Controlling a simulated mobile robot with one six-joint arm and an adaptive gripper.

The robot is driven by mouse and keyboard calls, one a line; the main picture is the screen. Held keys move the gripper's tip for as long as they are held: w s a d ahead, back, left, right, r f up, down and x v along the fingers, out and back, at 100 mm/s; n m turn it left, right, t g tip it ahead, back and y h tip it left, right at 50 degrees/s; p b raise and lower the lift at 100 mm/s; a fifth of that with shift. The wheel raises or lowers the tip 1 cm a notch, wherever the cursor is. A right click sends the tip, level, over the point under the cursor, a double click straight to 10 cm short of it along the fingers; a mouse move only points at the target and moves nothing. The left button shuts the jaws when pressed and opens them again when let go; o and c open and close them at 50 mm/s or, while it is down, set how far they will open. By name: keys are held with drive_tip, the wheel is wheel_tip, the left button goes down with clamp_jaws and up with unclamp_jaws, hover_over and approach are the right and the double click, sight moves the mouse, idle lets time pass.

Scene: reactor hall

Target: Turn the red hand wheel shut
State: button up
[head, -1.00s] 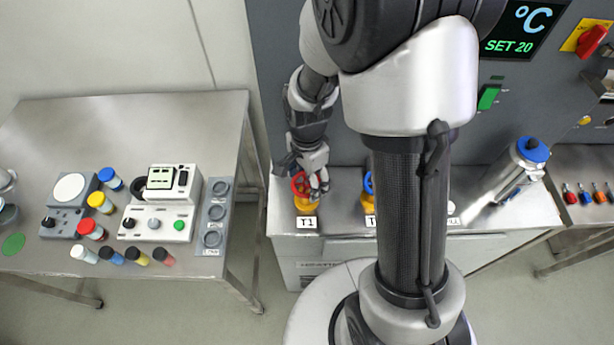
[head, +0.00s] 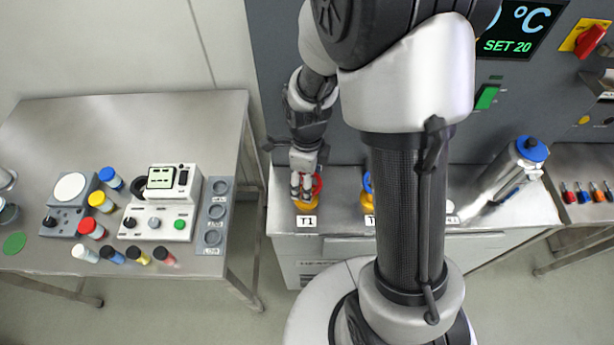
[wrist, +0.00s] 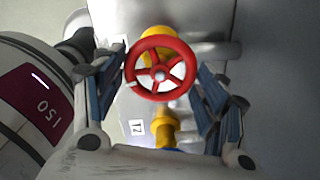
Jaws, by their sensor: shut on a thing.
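The red hand wheel (wrist: 161,73) fills the middle of the wrist view, on a yellow valve body. In the head view the red hand wheel (head: 318,184) shows just right of my fingers, above the plate marked T1 (head: 307,221). My gripper (head: 302,194) is over it and hides part of it. In the wrist view my gripper (wrist: 163,70) has one finger at each side of the rim, shut on the wheel. A white mark shows on the rim's left side.
A blue-wheeled valve (head: 367,184) stands right of the red one, partly behind my arm. A steel flask with a blue lid (head: 531,150) is on the bench's right end. A side table (head: 150,108) at left holds instruments and several capped vials. The grey panel rises behind.

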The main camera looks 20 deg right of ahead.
drive_tip(key=shift+m, duration=1.2)
drive_tip(key=o, duration=1.1)
drive_tip(key=shift+c, duration=0.2)
wheel_tip(320, 180, up, 12)
